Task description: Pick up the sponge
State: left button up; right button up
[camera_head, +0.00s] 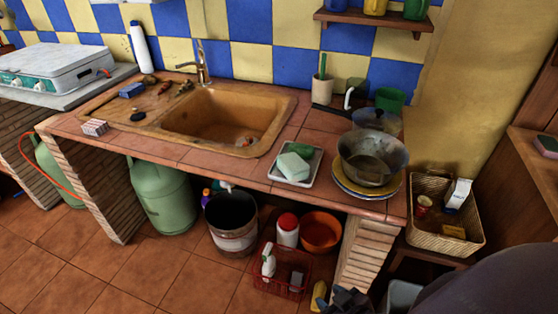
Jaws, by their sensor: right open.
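Several things look like sponges. A pale green block (293,166) lies in a white tray (279,177) on the tiled counter, beside a darker green piece (301,150). A blue block (132,90) lies left of the sink. A pink-and-green block (546,146) lies on the wooden ledge at the right edge. A small striped block (95,127) sits at the counter's front left. I cannot tell which is meant. My right gripper (347,300) is low at the bottom edge, open, below and apart from the counter. My left gripper is out of view.
A pan (372,158) on yellow plates (347,190) stands right of the tray. A wicker basket (421,238) is at the right. Below the counter are a black bucket (231,222), a red basket (281,281) and an orange bowl (321,232). Floor tiles at the left front are clear.

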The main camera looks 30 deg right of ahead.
aim_at(292, 166)
jog(key=i+j+z, duration=0.2)
jog(key=i+j, duration=0.55)
